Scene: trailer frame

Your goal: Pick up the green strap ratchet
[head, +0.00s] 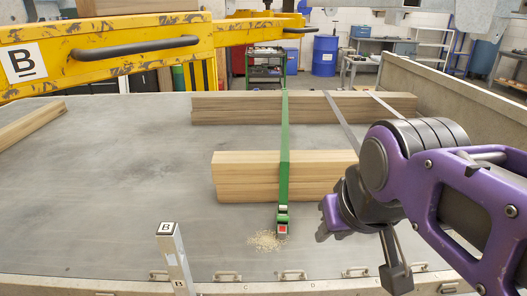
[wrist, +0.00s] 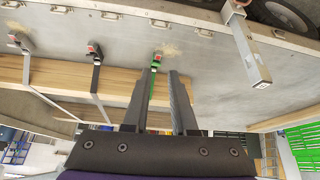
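The green strap ratchet (head: 282,222) sits at the near end of a green strap (head: 285,150), in front of the near wood stack and beside a patch of sawdust. It has a red part. In the wrist view the ratchet (wrist: 157,56) shows small, just beyond the fingertips. My gripper (head: 328,218) is to the right of the ratchet in the head view, apart from it. In the wrist view my gripper (wrist: 162,75) has its two dark fingers spread with nothing held between them.
Timber stacks (head: 255,177) lie under the straps. Two grey straps with ratchets (wrist: 93,50) (wrist: 14,40) show in the wrist view. A post marked B (head: 174,256) stands at the front edge. A yellow beam (head: 110,50) crosses the upper left.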

